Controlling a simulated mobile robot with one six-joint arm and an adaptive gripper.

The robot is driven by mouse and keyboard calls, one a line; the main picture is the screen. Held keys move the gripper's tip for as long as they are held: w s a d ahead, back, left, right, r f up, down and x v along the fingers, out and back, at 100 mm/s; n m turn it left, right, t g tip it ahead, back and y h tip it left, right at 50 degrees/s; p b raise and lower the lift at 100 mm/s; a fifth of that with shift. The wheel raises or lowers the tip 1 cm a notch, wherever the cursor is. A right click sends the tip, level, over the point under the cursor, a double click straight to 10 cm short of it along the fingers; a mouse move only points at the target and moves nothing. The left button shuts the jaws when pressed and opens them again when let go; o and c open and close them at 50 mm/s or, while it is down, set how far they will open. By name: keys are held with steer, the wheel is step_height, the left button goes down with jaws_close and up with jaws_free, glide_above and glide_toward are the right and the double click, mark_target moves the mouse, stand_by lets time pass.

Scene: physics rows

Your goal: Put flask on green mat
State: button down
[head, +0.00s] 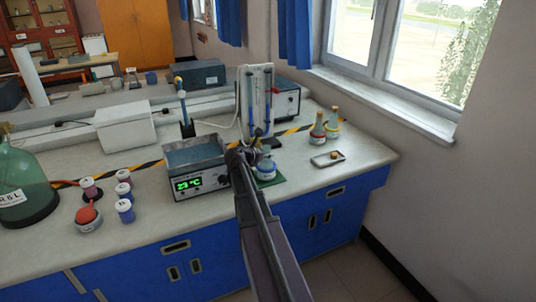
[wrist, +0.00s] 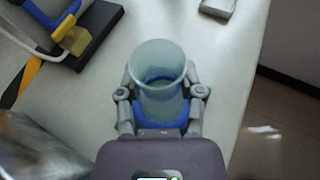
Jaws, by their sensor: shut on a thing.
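The flask (head: 266,172) is pale glass with a blue lower part. In the wrist view its open round mouth faces the camera, and the flask (wrist: 158,68) stands between my fingers. My gripper (head: 252,155) is shut on it; the gripper also shows in the wrist view (wrist: 160,96). The green mat (head: 272,182) lies on the bench near its front edge. In the head view the flask overlaps the mat, partly hidden by my arm. I cannot tell whether its base touches the mat.
A water bath (head: 196,157) reading 23 °C stands left of my arm. A stand with blue glassware (head: 254,100) is behind. Two corked flasks (head: 318,130) and a small tray (head: 328,160) are to the right. Several small jars (head: 124,190) are at left.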

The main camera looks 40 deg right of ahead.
steer(key=shift+c, duration=1.2)
jaws_free()
steer(key=shift+f, duration=0.1)
steer(key=shift+r, duration=0.2)
steer(key=p+v, duration=0.4)
steer(key=v, duration=0.8)
steer(key=shift+f, duration=0.1)
